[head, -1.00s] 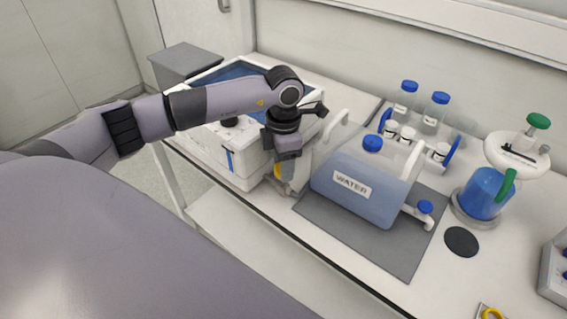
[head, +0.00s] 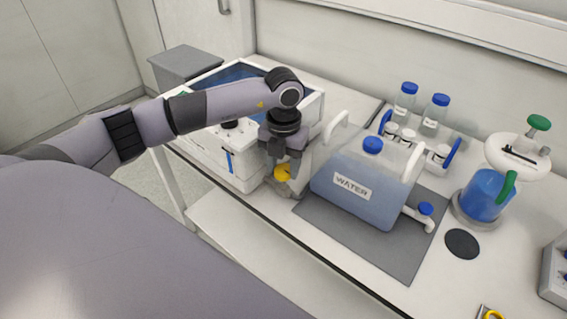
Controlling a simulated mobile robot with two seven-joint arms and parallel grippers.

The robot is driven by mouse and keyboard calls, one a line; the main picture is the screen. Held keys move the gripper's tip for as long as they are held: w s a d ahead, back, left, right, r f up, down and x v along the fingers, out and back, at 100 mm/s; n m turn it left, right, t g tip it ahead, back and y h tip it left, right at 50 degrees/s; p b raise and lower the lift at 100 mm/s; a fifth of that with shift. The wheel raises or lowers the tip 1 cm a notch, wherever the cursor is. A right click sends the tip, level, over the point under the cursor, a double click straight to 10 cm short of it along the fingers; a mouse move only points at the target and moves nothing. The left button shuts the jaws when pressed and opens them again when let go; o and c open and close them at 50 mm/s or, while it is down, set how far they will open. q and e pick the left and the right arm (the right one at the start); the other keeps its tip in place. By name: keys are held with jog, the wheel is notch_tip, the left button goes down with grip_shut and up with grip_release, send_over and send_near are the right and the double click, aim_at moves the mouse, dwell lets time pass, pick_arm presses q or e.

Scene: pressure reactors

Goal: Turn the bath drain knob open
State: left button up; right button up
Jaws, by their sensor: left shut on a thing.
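The bath drain knob (head: 282,173) is yellow and sits low at the right front of the white bath (head: 240,165), which has dark blue liquid showing in its top. My left gripper (head: 284,176) points down from its wrist and is shut on the yellow knob, with a finger on either side. My forearm covers part of the bath's top and front. My right gripper is not in view.
A water jug (head: 350,187) labelled WATER stands on a grey mat (head: 345,238) close to the right of the gripper. Blue-capped bottles (head: 404,102) and a reactor (head: 485,195) with green handles stand farther right. The bench's front edge runs just below the gripper.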

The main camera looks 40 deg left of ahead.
aim_at(284, 168)
pick_arm(q)
jog(key=shift+r+n, duration=0.1)
jog(key=shift+n, duration=0.8)
jog(key=shift+w, duration=0.1)
jog(key=o, duration=1.1)
jog(key=shift+c, duration=0.2)
notch_tip(284, 168, up, 7)
jog(key=shift+r+b, duration=0.1)
jog(key=shift+b, duration=0.2)
